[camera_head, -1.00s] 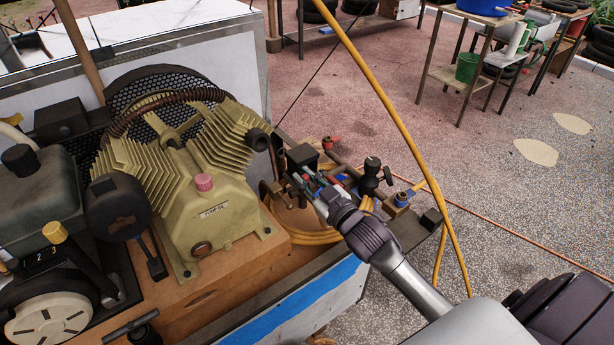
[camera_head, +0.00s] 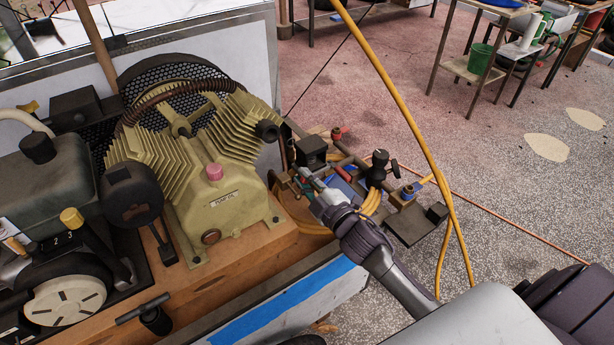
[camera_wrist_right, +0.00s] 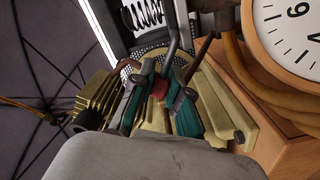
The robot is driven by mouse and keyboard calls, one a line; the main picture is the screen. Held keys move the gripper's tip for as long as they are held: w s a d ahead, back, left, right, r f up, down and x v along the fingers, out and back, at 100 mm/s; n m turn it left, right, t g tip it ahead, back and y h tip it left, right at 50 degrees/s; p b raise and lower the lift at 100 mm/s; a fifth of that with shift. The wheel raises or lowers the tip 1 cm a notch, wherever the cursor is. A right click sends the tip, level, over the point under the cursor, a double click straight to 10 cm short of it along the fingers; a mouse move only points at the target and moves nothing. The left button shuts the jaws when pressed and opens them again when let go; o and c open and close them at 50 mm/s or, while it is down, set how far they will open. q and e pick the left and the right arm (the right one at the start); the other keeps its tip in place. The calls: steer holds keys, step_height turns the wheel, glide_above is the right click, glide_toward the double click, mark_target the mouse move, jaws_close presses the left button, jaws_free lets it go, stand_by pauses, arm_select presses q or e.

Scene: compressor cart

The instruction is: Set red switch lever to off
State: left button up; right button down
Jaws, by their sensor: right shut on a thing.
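My right gripper (camera_head: 305,175) reaches in from the lower right to the fittings beside the compressor, just below a black box (camera_head: 311,152). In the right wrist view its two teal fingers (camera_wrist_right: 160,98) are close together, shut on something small. A dark red piece (camera_wrist_right: 158,88) shows between them, which I take for the red switch lever. The fingers hide most of it, and its angle cannot be read. My left gripper is not in view.
The tan compressor (camera_head: 222,190) stands on a wooden base left of the gripper. A yellow hose (camera_head: 405,110) hangs across. A dial gauge (camera_wrist_right: 291,35) is close in the wrist view.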

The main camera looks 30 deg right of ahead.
steer(key=shift+a+f+n, duration=0.1)
steer(key=shift+f+n, duration=0.05)
steer(key=shift+n, duration=0.25)
steer(key=c, duration=1.1)
jaws_free()
steer(key=shift+s, duration=0.1)
steer(key=s, duration=0.4)
steer(key=s+d, duration=0.1)
steer(key=s, duration=0.6)
steer(key=shift+s+d, duration=0.35)
steer(key=shift+s, duration=0.05)
